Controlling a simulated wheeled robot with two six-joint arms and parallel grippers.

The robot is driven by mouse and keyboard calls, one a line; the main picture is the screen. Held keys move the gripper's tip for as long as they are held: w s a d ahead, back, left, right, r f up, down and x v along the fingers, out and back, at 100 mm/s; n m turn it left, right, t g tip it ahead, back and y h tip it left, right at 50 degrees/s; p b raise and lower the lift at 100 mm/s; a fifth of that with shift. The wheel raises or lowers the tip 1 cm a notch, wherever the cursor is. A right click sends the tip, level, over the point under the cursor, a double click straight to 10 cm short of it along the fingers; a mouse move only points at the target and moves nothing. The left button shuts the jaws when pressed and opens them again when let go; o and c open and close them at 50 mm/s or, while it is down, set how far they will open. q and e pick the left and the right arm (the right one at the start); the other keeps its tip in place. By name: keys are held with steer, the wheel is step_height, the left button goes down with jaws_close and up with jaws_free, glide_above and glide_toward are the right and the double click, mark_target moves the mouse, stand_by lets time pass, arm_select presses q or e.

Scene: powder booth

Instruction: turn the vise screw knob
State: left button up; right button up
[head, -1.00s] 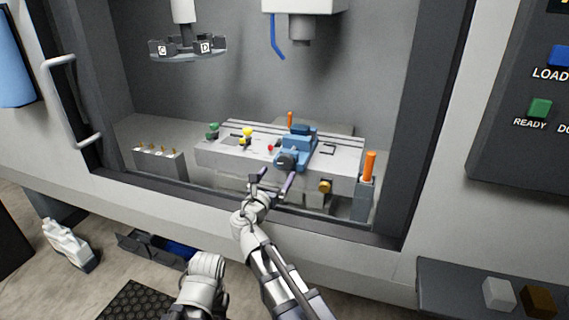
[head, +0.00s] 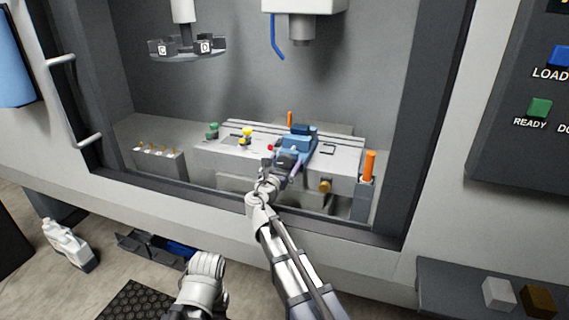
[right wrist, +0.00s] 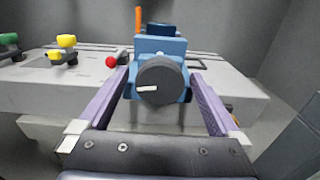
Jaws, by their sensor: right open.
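The blue vise (head: 300,140) sits on the grey machine table. Its dark round screw knob (right wrist: 160,80) faces me in the right wrist view, with a white mark pointing left of its centre. My right gripper (head: 281,168) is open, with one purple finger on each side of the knob; in the right wrist view the fingers (right wrist: 160,100) show gaps to the knob on both sides. In the head view the gripper partly hides the knob. My left arm's wrist shows low in the head view; its fingers are not visible.
An orange upright cylinder (head: 369,165) stands right of the table. Yellow (head: 247,133), green (head: 213,130) and red (head: 270,147) knobs are on the left part. A spindle (head: 301,28) with a blue hose hangs above. The booth's front sill lies below my right arm.

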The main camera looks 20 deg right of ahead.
steer(key=c, duration=1.4)
steer(key=m, duration=0.5)
steer(key=shift+m, duration=0.4)
steer(key=m, duration=1.6)
steer(key=shift+f+m, duration=0.1)
steer(key=shift+m, duration=0.3)
steer(key=shift+s+m, duration=0.1)
steer(key=shift+m, duration=0.2)
